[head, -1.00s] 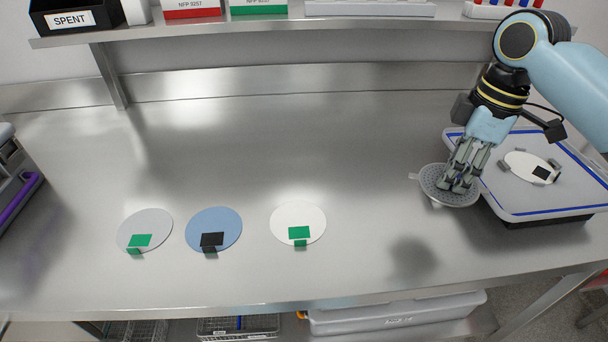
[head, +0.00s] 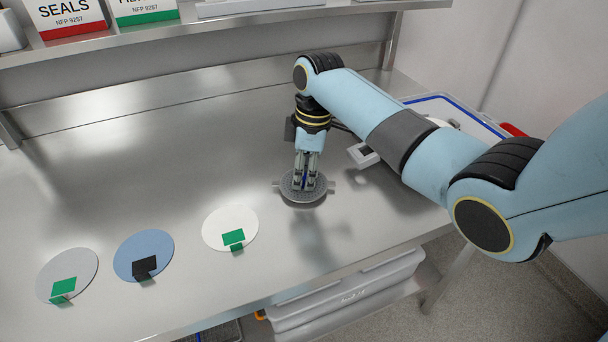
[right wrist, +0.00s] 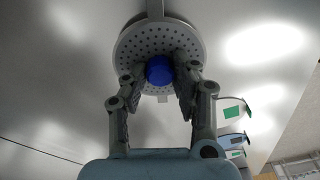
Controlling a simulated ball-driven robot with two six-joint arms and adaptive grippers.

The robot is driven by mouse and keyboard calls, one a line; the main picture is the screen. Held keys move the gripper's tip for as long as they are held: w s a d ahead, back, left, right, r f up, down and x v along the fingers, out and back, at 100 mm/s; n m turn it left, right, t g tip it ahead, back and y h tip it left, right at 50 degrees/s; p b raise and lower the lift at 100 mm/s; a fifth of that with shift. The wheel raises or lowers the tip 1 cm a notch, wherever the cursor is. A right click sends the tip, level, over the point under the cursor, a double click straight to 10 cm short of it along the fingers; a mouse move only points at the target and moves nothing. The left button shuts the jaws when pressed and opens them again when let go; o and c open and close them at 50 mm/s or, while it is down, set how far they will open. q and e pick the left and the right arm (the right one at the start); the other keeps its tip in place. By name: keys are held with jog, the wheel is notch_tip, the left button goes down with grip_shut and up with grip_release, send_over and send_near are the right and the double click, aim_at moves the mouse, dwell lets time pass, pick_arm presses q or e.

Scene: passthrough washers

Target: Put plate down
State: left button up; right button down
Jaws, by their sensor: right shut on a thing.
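The plate (head: 302,194) is a round grey perforated disc with small tabs at its rim. In the right wrist view the plate (right wrist: 130,48) has a blue knob (right wrist: 159,70) at its middle. My right gripper (head: 308,184) points down over the plate, and its fingers close on the blue knob from both sides. A shadow lies on the bench in front of the plate, so it seems held above the surface; the exact gap cannot be told. My left gripper is in neither view.
Three flat discs lie on the steel bench (head: 200,140) to the left: grey (head: 68,270), blue (head: 143,250) and white (head: 228,222), each with a small coloured tag. A blue-rimmed tray (head: 440,98) is partly hidden behind my right arm.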

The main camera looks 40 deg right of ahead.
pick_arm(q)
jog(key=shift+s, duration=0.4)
pick_arm(e)
jog(key=shift+f, duration=0.45)
jog(key=shift+f, duration=0.1)
jog(key=c, duration=1)
grip_release()
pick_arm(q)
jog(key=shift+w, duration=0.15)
pick_arm(e)
jog(key=shift+d+r, duration=0.1)
jog(key=shift+r, duration=0.35)
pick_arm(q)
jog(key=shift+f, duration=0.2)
pick_arm(e)
jog(key=r, duration=0.7)
jog(key=d+r, duration=0.1)
jog(key=r, duration=0.3)
jog(key=shift+s+r, duration=0.15)
jog(key=shift+s, duration=0.15)
